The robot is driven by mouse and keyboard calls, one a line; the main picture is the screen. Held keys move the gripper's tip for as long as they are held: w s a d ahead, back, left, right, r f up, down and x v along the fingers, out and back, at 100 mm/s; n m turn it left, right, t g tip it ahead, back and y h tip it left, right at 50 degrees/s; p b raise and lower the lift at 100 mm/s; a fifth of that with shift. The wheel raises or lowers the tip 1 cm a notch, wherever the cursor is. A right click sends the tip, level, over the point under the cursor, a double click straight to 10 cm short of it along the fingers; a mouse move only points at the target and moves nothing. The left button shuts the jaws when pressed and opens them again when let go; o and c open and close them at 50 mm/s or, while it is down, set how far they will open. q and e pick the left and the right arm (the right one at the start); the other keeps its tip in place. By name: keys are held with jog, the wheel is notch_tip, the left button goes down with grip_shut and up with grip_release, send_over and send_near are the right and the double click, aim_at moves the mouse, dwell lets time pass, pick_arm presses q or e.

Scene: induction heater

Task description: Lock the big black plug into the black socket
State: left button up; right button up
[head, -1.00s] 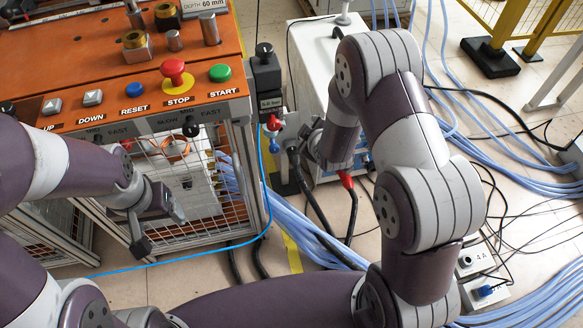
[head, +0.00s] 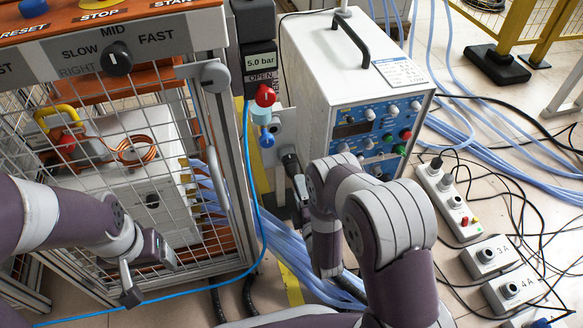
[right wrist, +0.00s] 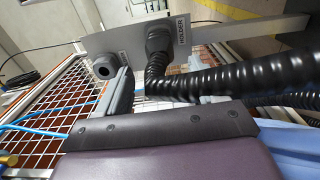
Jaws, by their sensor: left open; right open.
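The big black plug (right wrist: 160,42) sits in the plate's holder in the right wrist view, its thick ribbed cable running right. In the head view the plug (head: 291,162) hangs below the plate's edge, partly hidden. The round black socket (right wrist: 104,67) is on the same grey plate (right wrist: 125,42), left of the plug, and looks empty. My right gripper (right wrist: 158,80) is open, one finger left of the cable, the other partly hidden behind it; I cannot tell whether they touch it. My left gripper (head: 147,272) is open and empty, before the wire-mesh cage.
The mesh cage (head: 215,228) with a copper coil inside stands left. A white power unit (head: 345,85) stands behind the plate. A thin blue hose (head: 256,215) hangs between. Pale blue cables and socket boxes (head: 490,255) lie on the floor at right.

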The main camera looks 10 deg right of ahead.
aim_at(292, 167)
jog(key=w+b, duration=0.2)
jog(key=w, duration=0.5)
jog(key=shift+w+a+f+b, duration=0.1)
jog(key=shift+w+a+b, duration=0.1)
jog(key=shift+b, duration=0.15)
jog(key=shift+w, duration=0.75)
dwell(0.4)
grip_shut()
jog(key=shift+s+d+p, duration=0.1)
jog(key=shift+s+p, duration=0.6)
jog(key=shift+s, duration=0.75)
jog(key=shift+s+p, duration=0.6)
jog(key=shift+s, duration=1)
